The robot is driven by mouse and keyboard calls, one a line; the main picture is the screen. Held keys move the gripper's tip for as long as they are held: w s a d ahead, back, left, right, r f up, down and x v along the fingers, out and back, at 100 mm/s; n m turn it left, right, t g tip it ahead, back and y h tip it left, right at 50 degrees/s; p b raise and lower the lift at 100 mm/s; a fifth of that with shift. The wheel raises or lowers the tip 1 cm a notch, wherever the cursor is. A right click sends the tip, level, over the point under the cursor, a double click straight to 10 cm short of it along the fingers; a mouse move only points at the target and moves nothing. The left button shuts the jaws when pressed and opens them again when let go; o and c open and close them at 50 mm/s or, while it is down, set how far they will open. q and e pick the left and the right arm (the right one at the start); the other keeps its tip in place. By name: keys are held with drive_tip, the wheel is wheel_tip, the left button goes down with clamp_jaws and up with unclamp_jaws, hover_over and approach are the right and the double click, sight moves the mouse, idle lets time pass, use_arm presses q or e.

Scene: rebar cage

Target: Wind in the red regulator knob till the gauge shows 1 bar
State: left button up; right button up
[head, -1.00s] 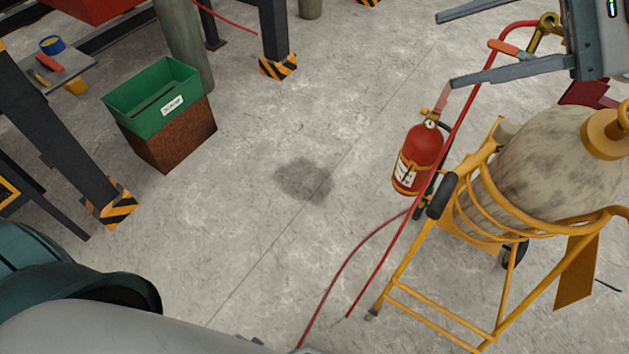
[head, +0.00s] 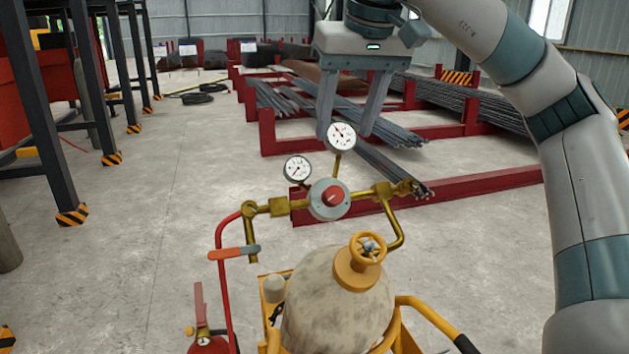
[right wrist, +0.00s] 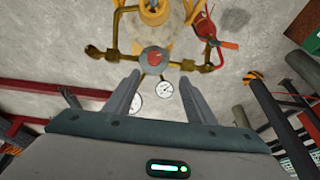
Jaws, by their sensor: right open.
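The red regulator knob (head: 332,197) sits at the centre of a round grey regulator body on brass pipework, above the gas cylinder (head: 335,305). One white-faced gauge (head: 297,168) stands at its upper left and another gauge (head: 340,135) above it; their readings are too small to tell. My right gripper (head: 345,130) is open and empty, fingers pointing down, above and apart from the knob. In the right wrist view, the red knob (right wrist: 154,58) shows beyond the open fingertips (right wrist: 158,76), roughly centred between them. My left gripper is out of view.
The cylinder has an orange handwheel (head: 367,250) and stands in a yellow cart (head: 422,317). A red hose (head: 221,290) runs down at its left, near a fire extinguisher (head: 206,343). Red racks with rebar (head: 390,135) lie behind.

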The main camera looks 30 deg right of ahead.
drive_tip(key=p, duration=0.3)
approach(335, 190)
drive_tip(key=x, duration=0.9)
drive_tip(key=shift+f, duration=0.15)
idle(0.6)
drive_tip(key=shift+c, duration=0.3)
drive_tip(key=c, duration=1)
